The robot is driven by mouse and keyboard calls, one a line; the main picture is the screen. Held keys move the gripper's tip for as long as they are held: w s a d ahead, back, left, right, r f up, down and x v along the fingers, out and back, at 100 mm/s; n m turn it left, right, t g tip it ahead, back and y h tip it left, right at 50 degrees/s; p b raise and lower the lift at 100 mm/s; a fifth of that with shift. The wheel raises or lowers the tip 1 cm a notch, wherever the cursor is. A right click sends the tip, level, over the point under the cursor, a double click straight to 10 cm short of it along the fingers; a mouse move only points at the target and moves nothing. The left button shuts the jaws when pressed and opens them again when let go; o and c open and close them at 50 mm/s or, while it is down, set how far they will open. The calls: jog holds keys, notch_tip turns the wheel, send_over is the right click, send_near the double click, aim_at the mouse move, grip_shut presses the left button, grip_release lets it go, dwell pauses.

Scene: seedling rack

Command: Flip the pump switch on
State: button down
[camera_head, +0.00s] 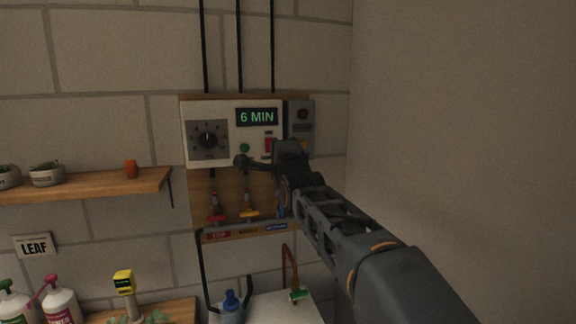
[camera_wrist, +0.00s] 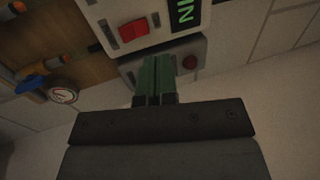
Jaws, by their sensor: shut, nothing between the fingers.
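A white control panel (camera_head: 225,155) hangs on the wall with a dial (camera_head: 208,140), a green "6 MIN" display (camera_head: 257,117) and a red rocker switch (camera_head: 268,145). In the wrist view the red switch (camera_wrist: 133,31) shows whole, but its on or off position is unclear. No readable label marks it as the pump switch. A grey box (camera_head: 292,105) adjoins the panel's right side. My gripper (camera_wrist: 156,62) is shut and empty, with its green fingertips in front of the grey box, beside the red switch. Contact cannot be told. The fingers hide part of the box.
A red lamp (camera_wrist: 189,62) sits on the grey box. Below the panel are valves with red (camera_head: 215,217) and yellow (camera_head: 249,212) handles and pipes. A wooden shelf (camera_head: 100,184) with pots is at left. A plain wall (camera_head: 460,120) stands close on the right.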

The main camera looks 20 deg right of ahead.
jog(key=s+b, duration=0.1)
jog(key=s, duration=0.5)
jog(key=shift+b, duration=0.35)
jog(key=shift+a, duration=0.1)
notch_tip(320, 180, down, 19)
jog(key=s+n+g, duration=0.2)
jog(key=n+g, duration=0.6)
jog(key=n, duration=0.3)
jog(key=s+a+f+n+g, duration=0.1)
jog(key=s+f+n+g, duration=0.6)
jog(key=s+f, duration=0.9)
notch_tip(320, 180, down, 4)
jog(key=shift+s+a+r+n+g+y, duration=0.15)
jog(key=shift+s+a+n+g+y, duration=0.2)
jog(key=shift+g, duration=0.75)
